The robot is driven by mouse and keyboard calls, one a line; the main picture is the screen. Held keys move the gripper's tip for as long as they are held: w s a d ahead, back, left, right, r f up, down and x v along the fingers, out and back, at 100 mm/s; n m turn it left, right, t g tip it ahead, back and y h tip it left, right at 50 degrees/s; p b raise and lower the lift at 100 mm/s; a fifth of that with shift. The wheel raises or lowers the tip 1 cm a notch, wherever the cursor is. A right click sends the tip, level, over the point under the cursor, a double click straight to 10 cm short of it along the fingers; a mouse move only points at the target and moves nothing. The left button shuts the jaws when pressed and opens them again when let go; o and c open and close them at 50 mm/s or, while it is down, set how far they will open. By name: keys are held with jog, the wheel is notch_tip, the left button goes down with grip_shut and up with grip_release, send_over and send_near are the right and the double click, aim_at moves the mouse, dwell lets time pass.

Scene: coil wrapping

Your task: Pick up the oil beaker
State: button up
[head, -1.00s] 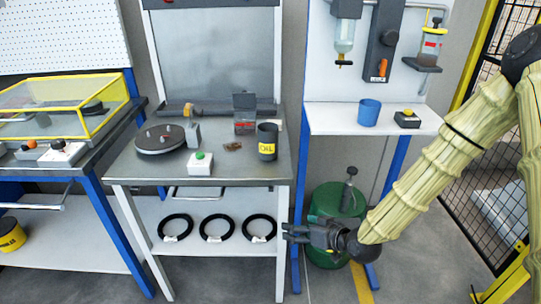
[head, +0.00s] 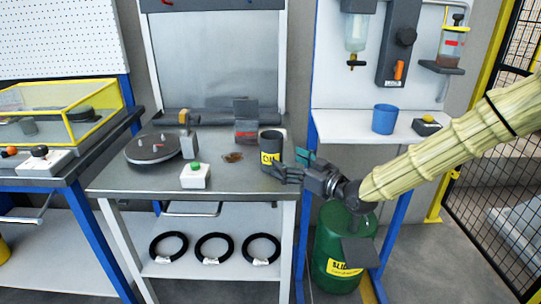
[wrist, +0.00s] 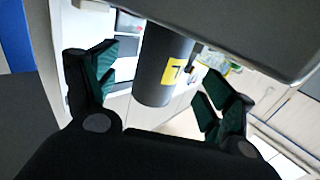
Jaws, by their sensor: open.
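The oil beaker (head: 270,146) is a dark grey cylinder with a yellow label, upright near the right edge of the grey workbench (head: 240,181). In the wrist view the beaker (wrist: 158,66) shows between the two open fingers, somewhat beyond their tips. My gripper (head: 296,166) is open and empty, at the bench's right edge, just right of the beaker. In the wrist view the gripper (wrist: 155,85) has its dark green finger pads apart on either side. In the head view one finger lies near the beaker's lower right; I cannot tell if it touches.
A turntable (head: 153,149), a green button box (head: 195,175) and a grey block with a red stripe (head: 246,123) share the bench. A brown spill (head: 232,157) lies left of the beaker. A blue cup (head: 384,119) stands on the right shelf, above a green drum (head: 335,262).

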aim_at(279, 147)
jog(key=shift+x, duration=0.8)
jog(key=shift+w+a, duration=0.3)
jog(key=shift+a, duration=0.1)
jog(key=x, duration=0.4)
jog(key=shift+a, duration=0.1)
jog(key=shift+c, duration=0.2)
jog(key=c, duration=1.3)
jog(key=shift+o, duration=0.2)
jog(key=shift+r, duration=0.25)
jog(key=shift+r, duration=1.45)
jog(key=s+a+r, duration=0.1)
jog(key=s, duration=1.4)
jog(key=shift+s+a+r, duration=0.35)
jog(key=shift+a, duration=0.05)
